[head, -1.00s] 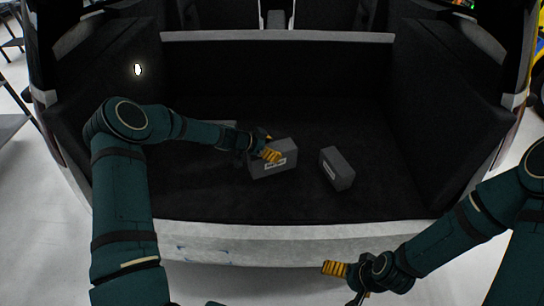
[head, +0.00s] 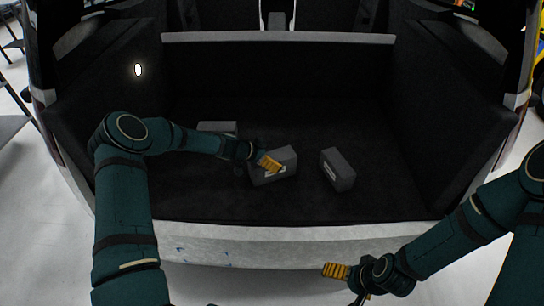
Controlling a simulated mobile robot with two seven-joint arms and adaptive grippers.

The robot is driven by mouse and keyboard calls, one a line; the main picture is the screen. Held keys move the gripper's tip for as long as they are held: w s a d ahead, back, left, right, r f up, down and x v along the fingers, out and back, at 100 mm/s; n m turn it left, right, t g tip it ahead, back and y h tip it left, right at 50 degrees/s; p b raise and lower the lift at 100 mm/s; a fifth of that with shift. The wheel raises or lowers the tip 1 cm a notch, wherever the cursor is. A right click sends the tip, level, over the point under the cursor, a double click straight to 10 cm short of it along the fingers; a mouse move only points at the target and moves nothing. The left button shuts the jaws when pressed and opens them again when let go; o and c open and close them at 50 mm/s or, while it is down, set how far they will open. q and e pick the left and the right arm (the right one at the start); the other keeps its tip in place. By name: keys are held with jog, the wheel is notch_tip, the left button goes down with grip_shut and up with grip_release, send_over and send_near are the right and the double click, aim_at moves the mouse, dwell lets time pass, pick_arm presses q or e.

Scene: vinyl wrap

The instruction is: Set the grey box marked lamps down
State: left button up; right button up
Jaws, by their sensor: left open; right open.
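A grey box with a white label (head: 284,158) rests on the dark floor of the car's cargo area, near the middle. The label is partly covered and too small to read, so I cannot confirm it says lamps. My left gripper (head: 264,160) is open at this box's left side, with one orange finger in front of its near face. The other finger is hidden, and I cannot tell whether the fingers touch the box. My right gripper (head: 340,271) is open and empty, outside the cargo area in front of the bumper.
A second grey box (head: 338,170) stands just right of the first, with a gap between. A third grey box (head: 217,127) lies further back on the left, partly behind my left arm. The cargo floor (head: 400,195) is clear on the right. A pale bumper edge (head: 300,246) runs along the front.

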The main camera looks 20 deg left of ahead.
pick_arm(q)
jog(key=p+v, duration=0.2)
jog(key=v, duration=1)
jog(key=s+d+f+n+g, duration=0.1)
jog(key=s+d+f+n, duration=0.15)
jog(key=s+d, duration=0.4)
jog(key=s+d+f+n+g, duration=0.1)
jog(key=s+d+f+n, duration=0.2)
jog(key=d, duration=0.6)
jog(key=s+d+f+n+g+y, duration=0.1)
jog(key=s+f+n+g+y, duration=0.1)
jog(key=s, duration=0.7)
jog(key=s+d+f+n+g+y, duration=0.1)
jog(key=s+n, duration=0.3)
jog(key=s, duration=0.5)
jog(key=shift+f+g+y, duration=0.4)
jog(key=shift+f, duration=0.2)
jog(key=shift+s+d, duration=0.1)
